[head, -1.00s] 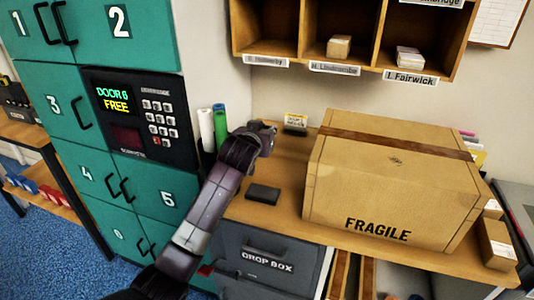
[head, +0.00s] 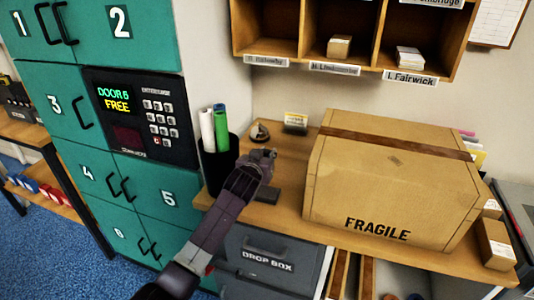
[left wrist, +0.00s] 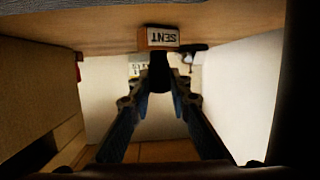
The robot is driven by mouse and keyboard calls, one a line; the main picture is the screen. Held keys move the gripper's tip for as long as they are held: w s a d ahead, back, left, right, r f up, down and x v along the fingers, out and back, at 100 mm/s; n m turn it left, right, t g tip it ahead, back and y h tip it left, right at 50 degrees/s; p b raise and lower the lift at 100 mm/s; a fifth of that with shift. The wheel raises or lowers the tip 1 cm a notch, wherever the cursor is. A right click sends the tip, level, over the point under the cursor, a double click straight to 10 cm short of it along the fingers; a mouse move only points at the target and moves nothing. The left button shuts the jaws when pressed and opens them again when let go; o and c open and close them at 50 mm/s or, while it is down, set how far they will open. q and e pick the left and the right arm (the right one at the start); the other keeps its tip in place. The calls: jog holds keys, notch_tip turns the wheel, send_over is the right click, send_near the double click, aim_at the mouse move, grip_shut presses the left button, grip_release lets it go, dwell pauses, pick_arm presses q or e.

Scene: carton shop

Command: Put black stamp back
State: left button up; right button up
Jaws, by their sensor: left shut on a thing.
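My left gripper (head: 265,155) is above the wooden counter, just behind and over a dark flat pad (head: 262,194). In the left wrist view the gripper (left wrist: 160,88) is shut on the dark handle of a stamp (left wrist: 158,72). The stamp's wooden block carries a white label reading SENT, upside down in that view (left wrist: 163,37). In the head view the stamp is hidden by the gripper and wrist. A small round dark-and-light item (head: 259,132) stands on the counter behind the gripper; I cannot tell exactly what it is. My right gripper is not in view.
A dark cup (head: 220,170) with white and green rolls stands left of the gripper. A large FRAGILE carton (head: 390,190) fills the counter to the right. A small card (head: 295,122) stands at the back wall. Pigeonholes (head: 345,70) hang above; teal lockers (head: 60,110) stand left.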

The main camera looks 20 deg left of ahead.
pick_arm(q)
jog(key=o, duration=0.9)
jog(key=shift+f, duration=0.15)
jog(key=shift+r, duration=0.25)
jog(key=v, duration=1.2)
